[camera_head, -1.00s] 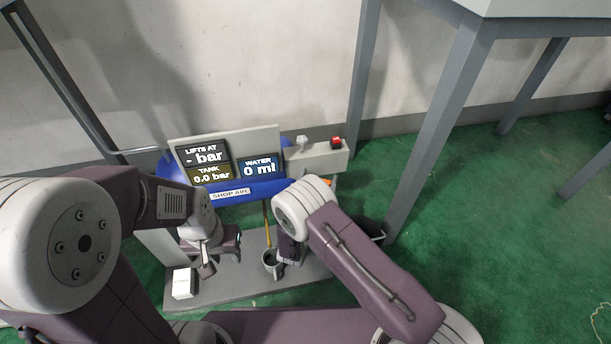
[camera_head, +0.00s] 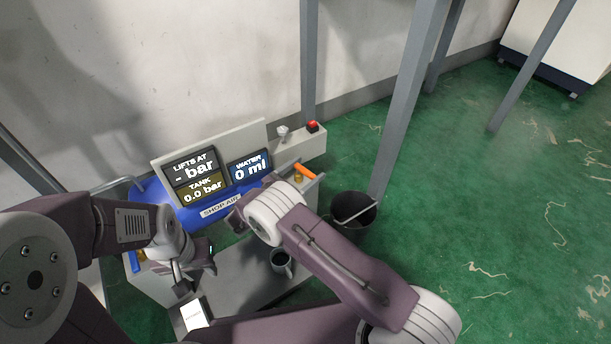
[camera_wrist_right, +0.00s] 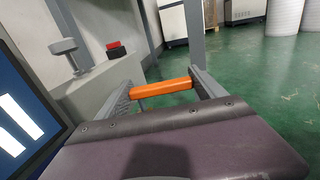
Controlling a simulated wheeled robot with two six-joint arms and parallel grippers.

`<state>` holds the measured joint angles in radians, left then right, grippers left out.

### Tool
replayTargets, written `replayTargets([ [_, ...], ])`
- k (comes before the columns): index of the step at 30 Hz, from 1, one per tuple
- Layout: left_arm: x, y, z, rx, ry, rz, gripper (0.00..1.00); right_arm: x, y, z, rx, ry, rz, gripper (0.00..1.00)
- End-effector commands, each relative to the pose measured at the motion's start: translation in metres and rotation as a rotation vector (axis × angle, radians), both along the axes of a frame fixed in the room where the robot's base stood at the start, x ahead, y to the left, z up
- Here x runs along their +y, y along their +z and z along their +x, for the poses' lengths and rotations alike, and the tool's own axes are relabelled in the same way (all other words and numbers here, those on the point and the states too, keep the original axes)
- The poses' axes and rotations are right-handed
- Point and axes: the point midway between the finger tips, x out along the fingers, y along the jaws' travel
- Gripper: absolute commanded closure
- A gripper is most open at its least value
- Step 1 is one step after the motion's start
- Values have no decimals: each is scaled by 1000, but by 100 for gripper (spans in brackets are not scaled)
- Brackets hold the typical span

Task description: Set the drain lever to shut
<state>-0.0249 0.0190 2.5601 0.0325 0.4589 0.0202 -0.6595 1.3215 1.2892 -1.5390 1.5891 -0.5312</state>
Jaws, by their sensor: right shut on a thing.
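A short orange handle (camera_head: 305,172) sticks out at the right end of the blue shop-air unit (camera_head: 155,218). I take it for the drain lever, though I see no label on it. In the right wrist view the orange handle (camera_wrist_right: 162,89) spans the space between the two fingers of my right gripper (camera_wrist_right: 162,82), which is shut on it. In the head view my right wrist and forearm partly hide that gripper. My left gripper (camera_head: 181,284) hangs over the left part of the base plate, away from the handle; its jaw opening is unclear.
A grey cup (camera_head: 281,264) stands on the base plate below my right forearm. A white block (camera_head: 194,315) is at the front left. A black bucket (camera_head: 335,226) is on the floor at right. A red button (camera_head: 312,126) and pale knob (camera_head: 283,131) top the grey housing.

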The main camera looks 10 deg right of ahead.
Motion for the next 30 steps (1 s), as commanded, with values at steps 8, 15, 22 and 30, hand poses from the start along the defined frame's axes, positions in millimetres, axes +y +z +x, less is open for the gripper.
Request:
replayTargets([
  [8,0,-17,0,0,0,0,64,2,-3,-2,2,-90,1,94],
  [15,0,-18,0,0,0,0,64,2,-1,-2,3,-111,0,94],
  [22,0,-18,0,0,0,0,64,2,-1,-2,3,-111,0,94],
  [30,0,-18,0,0,0,0,64,2,0,-2,1,-110,0,0],
])
